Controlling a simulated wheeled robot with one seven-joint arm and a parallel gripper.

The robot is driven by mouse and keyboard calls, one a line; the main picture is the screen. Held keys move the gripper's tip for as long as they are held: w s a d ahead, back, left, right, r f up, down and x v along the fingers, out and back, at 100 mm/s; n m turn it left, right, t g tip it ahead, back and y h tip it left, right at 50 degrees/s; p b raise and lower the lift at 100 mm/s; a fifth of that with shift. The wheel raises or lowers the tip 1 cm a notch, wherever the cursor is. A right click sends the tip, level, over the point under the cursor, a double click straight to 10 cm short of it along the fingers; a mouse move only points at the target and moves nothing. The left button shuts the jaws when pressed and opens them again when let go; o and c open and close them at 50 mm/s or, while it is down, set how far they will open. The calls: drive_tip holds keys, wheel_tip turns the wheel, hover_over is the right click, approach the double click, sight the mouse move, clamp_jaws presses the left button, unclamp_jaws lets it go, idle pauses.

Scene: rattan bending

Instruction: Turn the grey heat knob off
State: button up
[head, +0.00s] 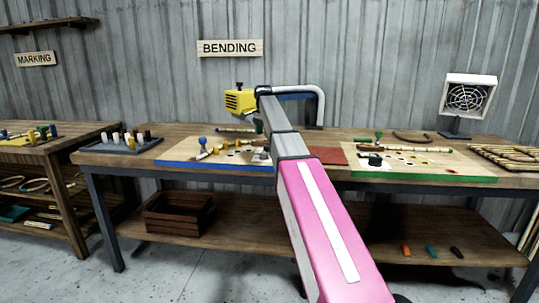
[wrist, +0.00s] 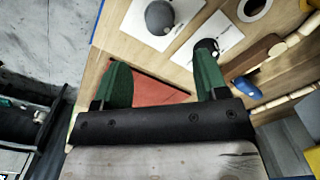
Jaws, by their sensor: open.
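The grey knob (wrist: 160,17) is a round dome on a white plate (wrist: 144,34) at the top of the wrist view. It stands beyond my fingertips, apart from them. My gripper (wrist: 160,58) has two green fingers spread wide with nothing between them, over the wooden board and a red mat (wrist: 150,92). Its right fingertip is close to a dark round piece (wrist: 207,45) on a second white plate; I cannot tell if they touch. In the head view my arm hides the gripper. The knob's setting cannot be read.
A blue-tipped piece (wrist: 245,88) and wooden rods lie right of my gripper. In the head view, a blue-edged board (head: 205,164) and a green-edged board (head: 440,177) lie on the bench.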

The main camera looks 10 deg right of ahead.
sight(264, 153)
wheel_tip(264, 153, down, 10)
drive_tip(key=shift+f, duration=0.25)
idle(0.4)
drive_tip(key=c, duration=0.9)
